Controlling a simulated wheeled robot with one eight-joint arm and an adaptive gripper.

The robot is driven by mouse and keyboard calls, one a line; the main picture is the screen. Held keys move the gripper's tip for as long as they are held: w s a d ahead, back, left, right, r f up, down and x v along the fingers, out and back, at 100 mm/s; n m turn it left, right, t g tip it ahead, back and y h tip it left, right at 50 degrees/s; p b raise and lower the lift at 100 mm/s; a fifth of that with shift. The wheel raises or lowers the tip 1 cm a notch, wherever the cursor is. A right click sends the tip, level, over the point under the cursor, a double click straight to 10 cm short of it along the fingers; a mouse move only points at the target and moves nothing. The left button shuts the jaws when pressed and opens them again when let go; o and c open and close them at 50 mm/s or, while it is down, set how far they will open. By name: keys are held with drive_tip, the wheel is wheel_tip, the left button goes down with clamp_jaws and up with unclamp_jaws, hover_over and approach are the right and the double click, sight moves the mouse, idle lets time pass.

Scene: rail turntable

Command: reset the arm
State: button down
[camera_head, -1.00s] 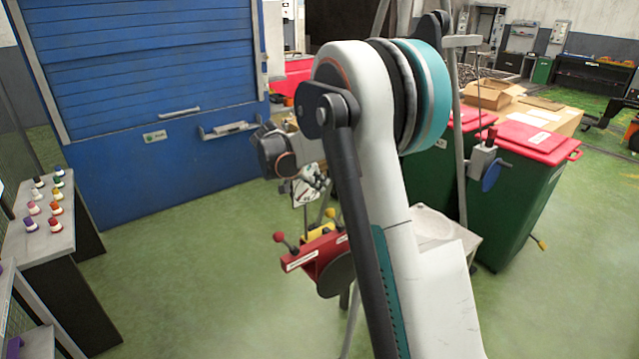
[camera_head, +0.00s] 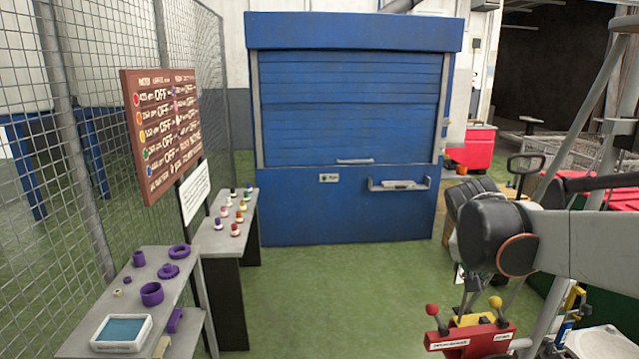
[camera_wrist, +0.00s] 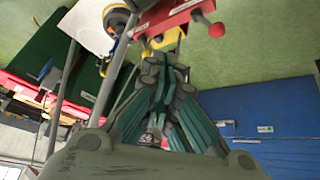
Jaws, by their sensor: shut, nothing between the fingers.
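My gripper (camera_wrist: 165,65) shows in the wrist view with its teal-sided fingers brought together and nothing between them. Beyond its tips is a red control box (camera_wrist: 172,18) with a yellow part beside it. In the camera_head view my arm reaches in from the right edge, and its dark rounded joint is above the red control box (camera_head: 470,341). My gripper itself cannot be made out in that view.
A blue shutter cabinet (camera_head: 345,205) stands at the back. On the left are a bench (camera_head: 122,285) with purple parts, a narrow table with small coloured pieces, a sign (camera_head: 163,130) and a mesh fence. The green floor (camera_head: 330,300) between is clear.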

drive_tip(key=s+a+f+n+t+y+b, duration=0.1)
drive_tip(key=s+a+f+n+y, duration=0.1)
drive_tip(key=s+a, duration=0.4)
drive_tip(key=s+a+f+n+t+y+b, duration=0.1)
drive_tip(key=s+a+f+n, duration=0.3)
drive_tip(key=s, duration=1)
drive_tip(key=a+n+t+y, duration=0.1)
drive_tip(key=a+n, duration=0.1)
drive_tip(key=a, duration=0.1)
drive_tip(key=shift+s+a+f+y+b, duration=0.15)
drive_tip(key=shift+s+y+b, duration=0.15)
drive_tip(key=shift+s+b, duration=0.05)
idle(1.5)
